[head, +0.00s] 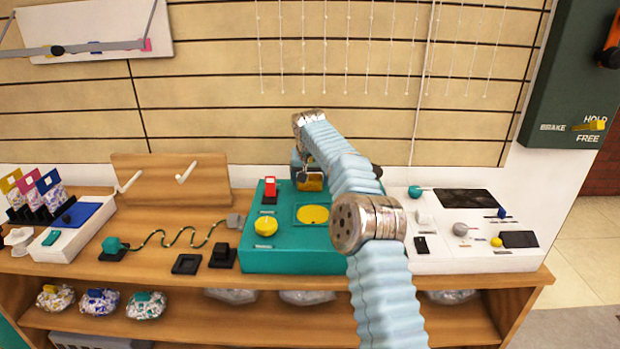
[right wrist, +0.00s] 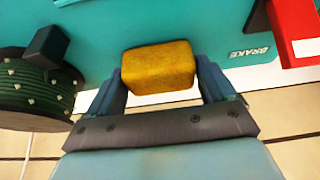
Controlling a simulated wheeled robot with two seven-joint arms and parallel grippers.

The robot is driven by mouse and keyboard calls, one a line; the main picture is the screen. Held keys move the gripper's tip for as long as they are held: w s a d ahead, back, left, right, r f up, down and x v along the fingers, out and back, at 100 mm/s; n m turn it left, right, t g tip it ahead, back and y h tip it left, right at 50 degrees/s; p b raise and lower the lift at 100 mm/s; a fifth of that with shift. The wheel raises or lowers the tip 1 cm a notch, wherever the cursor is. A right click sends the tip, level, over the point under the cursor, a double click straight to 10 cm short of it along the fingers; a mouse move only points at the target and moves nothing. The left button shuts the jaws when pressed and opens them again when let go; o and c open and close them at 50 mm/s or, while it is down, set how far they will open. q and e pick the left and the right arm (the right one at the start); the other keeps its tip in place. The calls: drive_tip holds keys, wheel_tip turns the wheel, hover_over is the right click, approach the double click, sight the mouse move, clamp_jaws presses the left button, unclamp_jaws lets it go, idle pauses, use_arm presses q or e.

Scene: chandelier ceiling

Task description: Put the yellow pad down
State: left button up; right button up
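The yellow pad (right wrist: 158,68) is a small yellow block between the two fingers of my right gripper (right wrist: 160,82) in the right wrist view. The fingers sit against its sides. In the head view my right gripper (head: 308,172) is over the back of the teal console (head: 290,258), with the pad (head: 312,183) low at its tip. The arm hides part of the console's right side. I cannot tell whether the pad touches a surface. My left gripper is not in view.
The console carries a red switch (head: 270,188), a yellow knob (head: 265,226) and a flat yellow disc (head: 312,214). A white panel (head: 450,255) with small parts is right; a wavy green cord (head: 180,238) is left. A dark green spool (right wrist: 35,90) is near the gripper.

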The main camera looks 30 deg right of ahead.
drive_tip(key=shift+o, duration=1.2)
drive_tip(key=shift+r, duration=0.1)
drive_tip(key=v, duration=1.2)
